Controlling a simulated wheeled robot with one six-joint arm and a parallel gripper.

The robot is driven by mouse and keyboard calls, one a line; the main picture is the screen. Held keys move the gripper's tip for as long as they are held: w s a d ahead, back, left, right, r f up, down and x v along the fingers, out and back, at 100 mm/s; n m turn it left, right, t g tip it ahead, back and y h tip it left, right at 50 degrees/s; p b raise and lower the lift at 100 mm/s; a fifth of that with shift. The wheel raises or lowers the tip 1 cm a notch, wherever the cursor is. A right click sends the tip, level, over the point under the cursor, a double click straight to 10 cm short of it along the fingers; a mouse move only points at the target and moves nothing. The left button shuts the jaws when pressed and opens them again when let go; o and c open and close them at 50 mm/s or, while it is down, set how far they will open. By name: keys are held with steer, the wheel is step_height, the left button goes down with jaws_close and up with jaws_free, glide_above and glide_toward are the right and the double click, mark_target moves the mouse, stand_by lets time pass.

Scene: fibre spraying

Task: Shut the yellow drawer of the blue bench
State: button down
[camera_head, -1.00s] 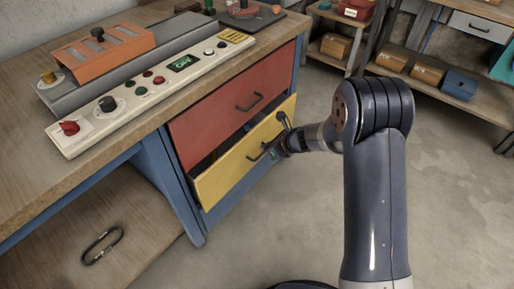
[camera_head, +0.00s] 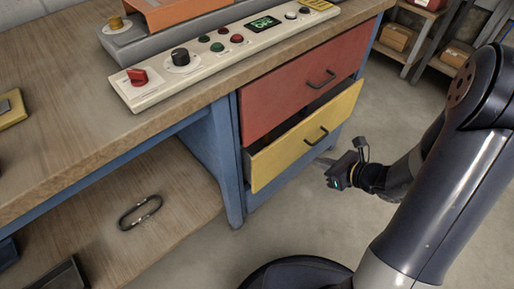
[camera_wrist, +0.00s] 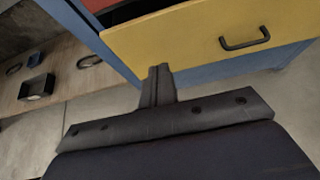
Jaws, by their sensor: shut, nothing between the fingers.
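The yellow drawer (camera_head: 300,138) is the lower drawer of the blue bench (camera_head: 222,160). It stands partly open: its front sticks out past the red drawer (camera_head: 290,97), and a dark gap shows above it. Its black handle (camera_head: 316,135) faces me. In the wrist view the yellow front (camera_wrist: 180,42) and its handle (camera_wrist: 244,40) fill the top. My gripper (camera_head: 325,163) is low in front of the drawer, near its lower right, and appears apart from it. Its closed, empty fingers (camera_wrist: 158,82) point toward the lower edge of the yellow front.
A control panel (camera_head: 215,50) with knobs and buttons lies on the worktop. A black carabiner-like ring (camera_head: 140,212) rests on the lower wooden shelf (camera_head: 95,235). Shelves with cardboard boxes (camera_head: 398,38) stand at the back. The floor before the drawers is clear.

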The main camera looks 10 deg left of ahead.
mark_target(278, 139)
steer(key=b+x, duration=0.1)
steer(key=x, duration=0.3)
steer(key=r+b+x, duration=0.1)
steer(key=x, duration=0.3)
steer(key=a+b+x, duration=0.1)
steer(key=x, duration=0.3)
steer(key=shift+w+a+r, duration=0.1)
steer(key=shift+w+a, duration=0.05)
steer(key=shift+w, duration=0.05)
steer(key=shift+w+a, duration=0.35)
steer(key=shift+a, duration=0.1)
steer(key=w+a, duration=0.1)
steer(key=w+a+b, duration=0.1)
steer(key=a, duration=0.1)
steer(key=shift+w+a, duration=0.1)
steer(key=shift+a, duration=0.05)
steer(key=shift+w+a+r, duration=0.1)
steer(key=shift+r, duration=0.05)
